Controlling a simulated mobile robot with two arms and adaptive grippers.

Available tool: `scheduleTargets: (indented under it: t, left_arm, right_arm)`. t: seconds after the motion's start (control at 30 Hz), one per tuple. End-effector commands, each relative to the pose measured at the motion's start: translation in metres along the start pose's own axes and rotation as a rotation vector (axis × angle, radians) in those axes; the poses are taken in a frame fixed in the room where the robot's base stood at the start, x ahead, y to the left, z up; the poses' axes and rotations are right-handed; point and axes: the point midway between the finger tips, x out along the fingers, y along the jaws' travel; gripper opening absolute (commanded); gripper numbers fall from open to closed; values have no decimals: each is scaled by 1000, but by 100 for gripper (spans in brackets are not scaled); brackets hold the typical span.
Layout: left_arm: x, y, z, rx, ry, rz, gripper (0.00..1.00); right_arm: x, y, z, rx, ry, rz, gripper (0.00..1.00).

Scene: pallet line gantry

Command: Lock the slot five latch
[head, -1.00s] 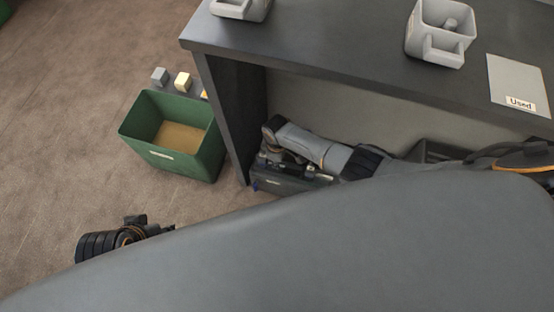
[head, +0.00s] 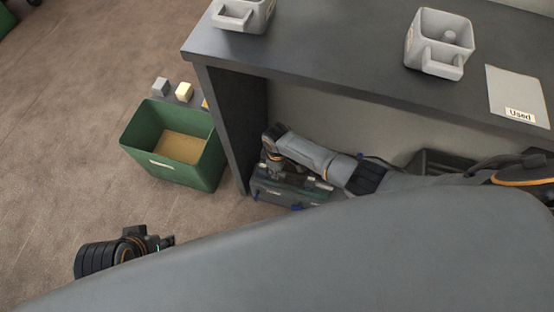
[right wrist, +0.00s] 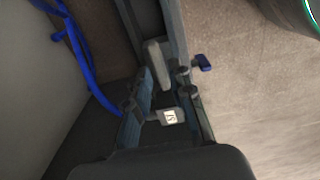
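A dark case (head: 285,190) with blue levers stands on the floor under the table. In the right wrist view I see a blue lever (right wrist: 204,62), a grey upright handle (right wrist: 158,65) and a small white label (right wrist: 169,116) whose marking I cannot read surely. I cannot tell which latch belongs to slot five. My right gripper (right wrist: 168,108) points down at the case, its fingers apart on either side of the label; contact is unclear. My left gripper (head: 168,241) is at the lower left, away from the case, its fingers too small to judge.
The dark table (head: 330,75) overhangs my right arm, its side panel (head: 238,125) left of the case. A green bin (head: 190,172) stands on the floor beyond that panel. Blue cables (right wrist: 82,50) hang beside the gripper. Grey holders (head: 425,60) stand on the table.

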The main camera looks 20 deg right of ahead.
Motion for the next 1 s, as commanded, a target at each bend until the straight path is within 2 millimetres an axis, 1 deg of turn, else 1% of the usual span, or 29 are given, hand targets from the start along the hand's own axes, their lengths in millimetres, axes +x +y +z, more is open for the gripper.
scheduleTargets:
  t: [0.17,0.4,0.6,0.8,1.0]
  left_arm:
    - [0,0,0,0,0,0,35]
    - [0,0,0,0,0,0,35]
    - [0,0,0,0,0,0,35]
    - [0,0,0,0,0,0,35]
    - [0,0,0,0,0,0,35]
  right_arm:
    - [-26,0,0,-2,3,3,22]
    - [-69,0,0,-2,3,2,22]
    - [-97,0,0,-2,1,2,22]
    - [-108,-1,0,-2,-1,1,22]
    - [-108,-1,0,-2,0,1,22]
